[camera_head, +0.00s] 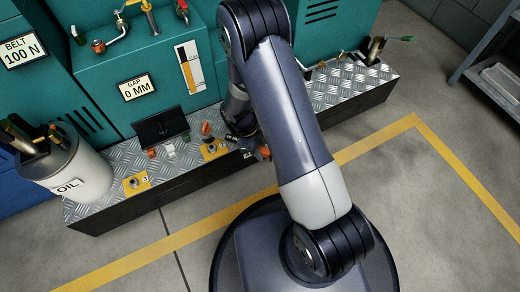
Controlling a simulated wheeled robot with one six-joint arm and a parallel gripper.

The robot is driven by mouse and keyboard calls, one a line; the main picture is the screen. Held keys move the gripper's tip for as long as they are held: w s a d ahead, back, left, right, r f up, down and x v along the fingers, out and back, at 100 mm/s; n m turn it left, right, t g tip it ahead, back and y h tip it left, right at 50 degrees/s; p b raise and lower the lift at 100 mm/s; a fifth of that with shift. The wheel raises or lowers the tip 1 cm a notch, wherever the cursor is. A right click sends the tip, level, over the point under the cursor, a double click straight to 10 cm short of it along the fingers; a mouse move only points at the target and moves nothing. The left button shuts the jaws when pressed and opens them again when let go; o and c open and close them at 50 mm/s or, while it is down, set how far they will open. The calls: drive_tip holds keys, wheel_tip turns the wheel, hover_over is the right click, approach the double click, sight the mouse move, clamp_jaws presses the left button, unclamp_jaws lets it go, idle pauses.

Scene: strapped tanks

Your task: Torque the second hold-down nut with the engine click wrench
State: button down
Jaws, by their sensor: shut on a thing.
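A steel nut on a yellow plate (213,150) sits on the tread-plate step, just left of my gripper. Another nut stands on a yellow plate (136,183) further left, with a number beside it. My gripper (252,148) is low over the step, mostly hidden behind my arm. It is shut on a tool, taken to be the wrench, of which I make out only a small orange and dark part (264,152). Whether the tool touches a nut is hidden.
The tread-plate step (110,205) carries an oil can (75,170) at left, small coloured pieces, and a dark panel (160,127). Teal tanks with "BELT 100 N" (22,50) and "GAP 0 MM" (137,88) signs stand behind. Green-handled tools (375,48) stand at right.

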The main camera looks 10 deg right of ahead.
drive_tip(key=shift+f, duration=0.1)
wheel_tip(320, 180, down, 5)
drive_tip(key=b, duration=0.5)
drive_tip(key=shift+b, duration=0.95)
idle(1.4)
drive_tip(key=shift+f, duration=1.3)
drive_tip(key=shift+s+a+m+g+y, duration=0.3)
drive_tip(key=shift+s+a+m, duration=0.75)
drive_tip(key=shift+s, duration=0.3)
drive_tip(key=shift+s+a, duration=0.1)
drive_tip(key=shift+a, duration=0.05)
drive_tip(key=shift+s+a+m, duration=0.95)
drive_tip(key=shift+s+a, duration=0.1)
drive_tip(key=shift+a, duration=0.15)
